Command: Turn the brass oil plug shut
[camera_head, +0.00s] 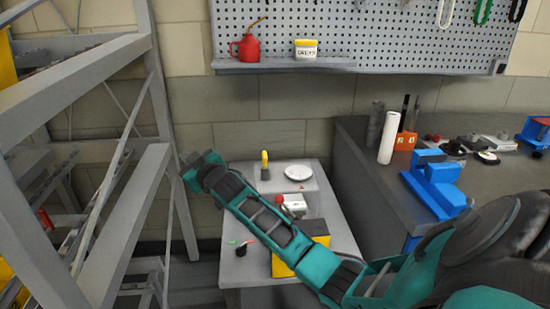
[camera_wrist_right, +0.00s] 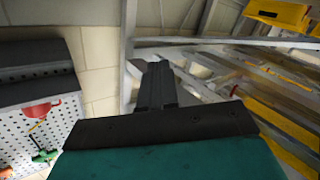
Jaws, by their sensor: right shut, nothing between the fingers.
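I cannot make out the brass oil plug in either view; my right arm covers part of the small grey table. My right arm reaches across that table from the lower right, and its gripper (camera_head: 188,162) is up at the left, near the grey rack's post. In the right wrist view the dark fingers (camera_wrist_right: 155,85) are together with nothing between them. They point toward the wall and rack, away from the tabletop. My left gripper is in neither view.
A grey rack (camera_head: 165,100) stands left. A workbench (camera_head: 372,190) with a blue vise (camera_head: 437,183) is right.

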